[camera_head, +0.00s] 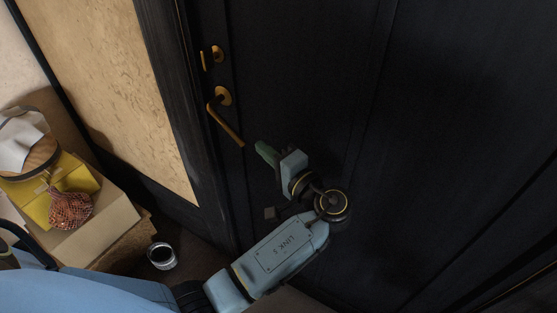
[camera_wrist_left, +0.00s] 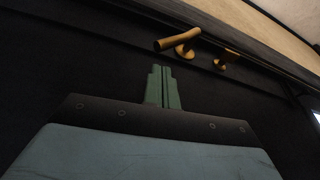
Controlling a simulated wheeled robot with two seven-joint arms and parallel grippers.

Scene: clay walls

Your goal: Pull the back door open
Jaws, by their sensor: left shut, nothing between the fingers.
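The back door (camera_head: 310,80) is a dark panelled door that fills most of the head view and looks shut in its frame. Its brass lever handle (camera_head: 228,118) is near the door's left edge, with a smaller brass fitting (camera_head: 211,57) above it. My left gripper (camera_head: 262,150) is just below and right of the lever's tip, apart from it. Its green fingers are shut and empty. In the left wrist view the closed fingers (camera_wrist_left: 162,86) point toward the lever handle (camera_wrist_left: 180,43), with a gap between. My right gripper is in neither view.
A cardboard box (camera_head: 90,225) with a yellow item and a red net bag (camera_head: 70,208) stands at the left. A small tin (camera_head: 161,256) is on the floor beside it. A clay wall panel (camera_head: 110,90) and dark door post (camera_head: 172,90) adjoin the door.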

